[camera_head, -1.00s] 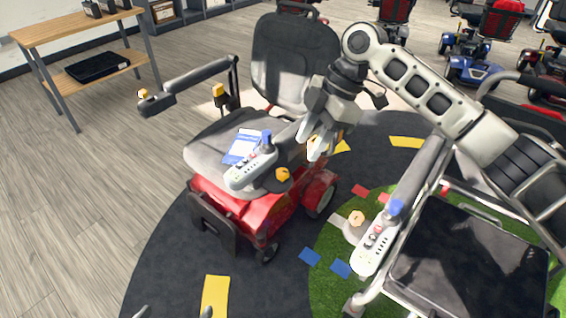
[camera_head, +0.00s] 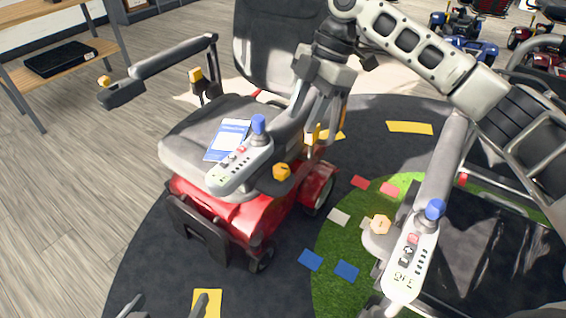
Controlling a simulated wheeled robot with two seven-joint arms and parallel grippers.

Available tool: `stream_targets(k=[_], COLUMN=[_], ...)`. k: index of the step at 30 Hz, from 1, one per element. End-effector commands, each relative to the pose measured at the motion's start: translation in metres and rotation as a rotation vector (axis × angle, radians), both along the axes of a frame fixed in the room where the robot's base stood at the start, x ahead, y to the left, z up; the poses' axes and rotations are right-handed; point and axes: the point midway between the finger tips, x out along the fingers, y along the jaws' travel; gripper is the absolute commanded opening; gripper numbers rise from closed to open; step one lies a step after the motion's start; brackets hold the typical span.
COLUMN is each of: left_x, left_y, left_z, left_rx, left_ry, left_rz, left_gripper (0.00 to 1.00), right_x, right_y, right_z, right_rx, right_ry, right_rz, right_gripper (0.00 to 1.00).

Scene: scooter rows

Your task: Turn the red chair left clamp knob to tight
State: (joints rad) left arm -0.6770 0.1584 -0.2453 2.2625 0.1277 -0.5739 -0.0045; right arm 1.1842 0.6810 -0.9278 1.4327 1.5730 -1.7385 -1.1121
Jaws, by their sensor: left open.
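The red chair (camera_head: 235,212) is a powered seat with a grey cushion and a red base. A yellow clamp knob (camera_head: 312,133) shows under the armrest on the picture's right, partly hidden by my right gripper (camera_head: 313,127). That gripper points down with its fingertips at this knob; I cannot tell whether they grip it. Another yellow knob (camera_head: 196,75) is on the post of the other armrest. A yellow knob (camera_head: 281,171) sits beside the joystick panel (camera_head: 240,168). My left gripper (camera_head: 165,304) is open and empty at the bottom edge, with only its fingertips showing.
A blue-white card (camera_head: 228,139) lies on the seat. A second joystick panel (camera_head: 410,268) with a blue knob belongs to a dark chair at right. A wooden shelf (camera_head: 60,57) stands at upper left. The floor at left is clear.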

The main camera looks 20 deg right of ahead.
Motion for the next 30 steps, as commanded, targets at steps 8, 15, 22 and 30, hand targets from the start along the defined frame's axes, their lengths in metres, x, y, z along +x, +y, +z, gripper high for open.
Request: stream_targets(k=[8, 15, 22, 30], left_x=[0.005, 0.008, 0.007, 0.009], left_y=[-0.004, -0.009, -0.012, -0.012], left_z=[-0.027, -0.04, -0.044, -0.042], left_rx=[-0.001, -0.003, -0.01, -0.01], left_ry=[0.038, 0.063, 0.071, 0.067], left_rz=[-0.016, -0.029, -0.037, -0.035], left_gripper=[1.0, 1.0, 1.0, 1.0], right_x=[-0.006, -0.01, -0.011, -0.01], right_y=[0.024, 0.039, 0.044, 0.044], right_z=[-0.061, -0.096, -0.108, -0.108], right_rx=[-0.001, -0.001, 0.0, 0.0], right_ry=[0.004, 0.003, 0.002, 0.001], right_rz=[0.002, 0.001, 0.001, 0.0], right_gripper=[0.4, 0.4, 0.4, 0.34])
